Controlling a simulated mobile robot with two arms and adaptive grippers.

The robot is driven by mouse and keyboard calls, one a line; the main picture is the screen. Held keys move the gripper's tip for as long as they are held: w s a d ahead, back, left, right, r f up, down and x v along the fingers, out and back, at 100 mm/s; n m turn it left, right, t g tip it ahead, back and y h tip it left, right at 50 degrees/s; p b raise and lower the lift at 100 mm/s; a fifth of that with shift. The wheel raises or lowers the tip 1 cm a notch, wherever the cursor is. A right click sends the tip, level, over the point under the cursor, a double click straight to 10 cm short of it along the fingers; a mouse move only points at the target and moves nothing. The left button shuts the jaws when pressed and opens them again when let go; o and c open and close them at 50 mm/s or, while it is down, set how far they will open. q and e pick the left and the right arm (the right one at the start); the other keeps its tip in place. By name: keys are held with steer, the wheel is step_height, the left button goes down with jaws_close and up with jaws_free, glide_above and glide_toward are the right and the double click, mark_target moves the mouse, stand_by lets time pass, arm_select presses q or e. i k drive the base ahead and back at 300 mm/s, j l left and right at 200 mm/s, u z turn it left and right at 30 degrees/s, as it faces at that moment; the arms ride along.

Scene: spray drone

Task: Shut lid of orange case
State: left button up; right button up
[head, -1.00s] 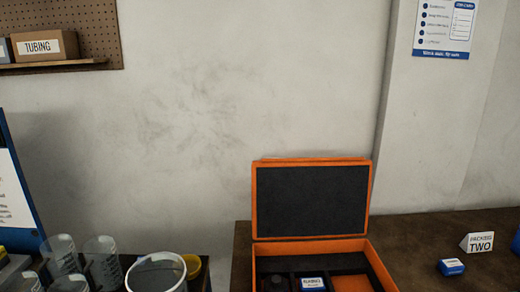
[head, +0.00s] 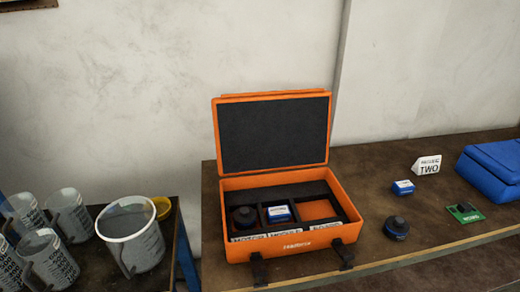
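The orange case (head: 283,247) stands on the brown table in the head view. Its lid (head: 272,97), orange-rimmed with a dark foam lining, is open and upright, tilted slightly back near the wall. Inside, a dark round part (head: 243,216) sits in the left compartment and a small blue and white box (head: 279,213) in the middle one. The right compartment shows an orange floor and looks empty. Two dark latches hang open at the front. Neither of my grippers is in view.
On the brown table (head: 377,172), right of the case, are a small blue box (head: 403,187), a dark round part (head: 397,228), a green board (head: 465,212), a PACKED TWO sign (head: 427,166) and a blue case (head: 492,170). Left, several measuring jugs (head: 131,238) stand on another table.

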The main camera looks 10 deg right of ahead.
mark_target(255, 132)
steer(key=i+l+u, duration=0.1)
steer(key=l+u, duration=0.2)
steer(key=u, duration=0.2)
steer(key=l+u, duration=0.3)
steer(key=u, duration=0.2)
